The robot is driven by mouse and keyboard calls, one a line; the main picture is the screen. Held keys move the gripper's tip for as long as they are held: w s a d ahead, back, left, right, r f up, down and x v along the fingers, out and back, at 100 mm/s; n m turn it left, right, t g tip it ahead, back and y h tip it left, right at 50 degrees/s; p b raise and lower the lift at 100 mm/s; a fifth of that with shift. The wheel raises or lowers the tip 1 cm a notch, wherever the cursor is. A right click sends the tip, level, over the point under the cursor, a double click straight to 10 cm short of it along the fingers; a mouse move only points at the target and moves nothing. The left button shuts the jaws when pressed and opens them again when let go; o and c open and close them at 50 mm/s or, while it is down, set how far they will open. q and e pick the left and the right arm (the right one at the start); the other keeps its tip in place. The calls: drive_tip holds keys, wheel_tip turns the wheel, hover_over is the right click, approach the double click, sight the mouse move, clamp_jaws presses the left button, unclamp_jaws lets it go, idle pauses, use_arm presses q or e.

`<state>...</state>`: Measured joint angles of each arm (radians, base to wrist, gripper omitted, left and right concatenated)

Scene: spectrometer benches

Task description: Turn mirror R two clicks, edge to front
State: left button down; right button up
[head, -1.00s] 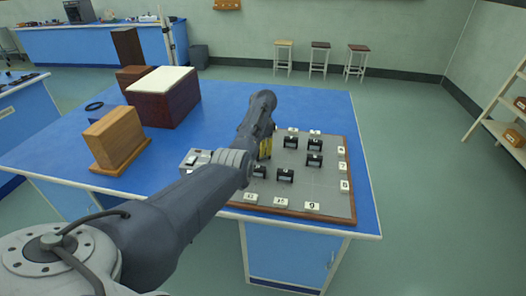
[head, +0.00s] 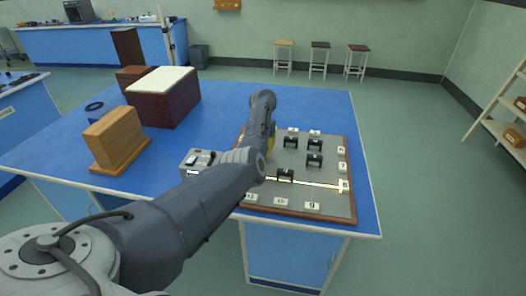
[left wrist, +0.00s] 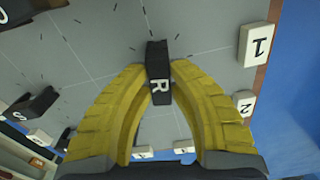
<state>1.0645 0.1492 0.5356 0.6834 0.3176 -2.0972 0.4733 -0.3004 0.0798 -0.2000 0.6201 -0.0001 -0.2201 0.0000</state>
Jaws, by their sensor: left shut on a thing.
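Mirror R (left wrist: 158,85) is a small black block with a white letter R. In the left wrist view the two yellow fingers of my left gripper (left wrist: 160,80) close on it from both sides. It stands on the grey board (head: 325,197), which has dashed lines and a brown rim. A bright beam (head: 315,183) crosses the board to the label 8 (head: 344,186). My right gripper is not in view.
Other black mirrors (head: 314,160) stand on the board, one marked S (left wrist: 32,105) near my fingers. White number tiles (head: 312,205) line the edges. A grey device (head: 198,160), wooden block (head: 115,137) and dark box with pale top (head: 163,97) stand left on the blue table.

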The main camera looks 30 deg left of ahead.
use_arm(q)
drive_tip(key=shift+n, duration=0.9)
drive_tip(key=c, duration=1.2)
unclamp_jaws()
drive_tip(key=shift+c, duration=0.2)
drive_tip(key=shift+r, duration=0.1)
wheel_tip(320, 180, up, 12)
drive_tip(key=shift+a, duration=0.1)
